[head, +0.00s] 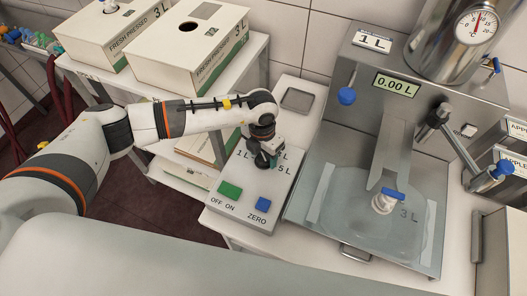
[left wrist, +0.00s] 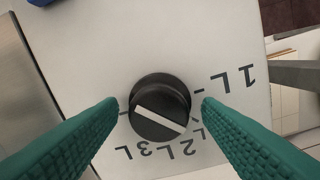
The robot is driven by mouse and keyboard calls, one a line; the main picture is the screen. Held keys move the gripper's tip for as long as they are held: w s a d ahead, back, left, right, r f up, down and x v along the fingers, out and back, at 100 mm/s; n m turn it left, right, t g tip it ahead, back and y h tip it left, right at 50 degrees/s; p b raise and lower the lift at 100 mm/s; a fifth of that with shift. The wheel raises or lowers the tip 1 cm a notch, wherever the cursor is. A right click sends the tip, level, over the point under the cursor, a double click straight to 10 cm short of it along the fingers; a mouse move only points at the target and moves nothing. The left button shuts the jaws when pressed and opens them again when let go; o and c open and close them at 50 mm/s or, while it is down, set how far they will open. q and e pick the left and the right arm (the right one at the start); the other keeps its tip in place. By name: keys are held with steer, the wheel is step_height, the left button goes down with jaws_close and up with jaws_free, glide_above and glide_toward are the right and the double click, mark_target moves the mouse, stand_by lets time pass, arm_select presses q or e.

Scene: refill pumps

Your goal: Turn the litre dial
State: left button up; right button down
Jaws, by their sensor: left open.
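The litre dial (left wrist: 158,92) is a round black knob with a white bar, seen in the left wrist view. The bar slants from left down to lower right, one end near the 2 L mark; I cannot tell which end is the pointer. My left gripper (head: 264,160) is over the dial box (head: 228,172). Its green fingers are open, one on each side of the dial, with no clear grip on it. In the head view the gripper hides most of the dial. A display (head: 396,85) reads 0.00 L, and a card (head: 373,41) above it reads 1 L.
A green OFF/ON button (head: 229,190) and a blue ZERO button (head: 263,205) sit on the box's front part. To the right are a steel filling station with a blue-handled lever (head: 462,140) and a blue-topped white piece (head: 385,201). Juice boxes (head: 195,42) stand on a shelf behind.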

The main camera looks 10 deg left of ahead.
arm_select(q)
steer(key=c, duration=1)
steer(key=n+b, duration=0.2)
steer(key=n, duration=0.2)
steer(key=shift+f, duration=0.1)
steer(key=shift+n+b, duration=0.95)
steer(key=shift+n, duration=1.45)
steer(key=o, duration=1)
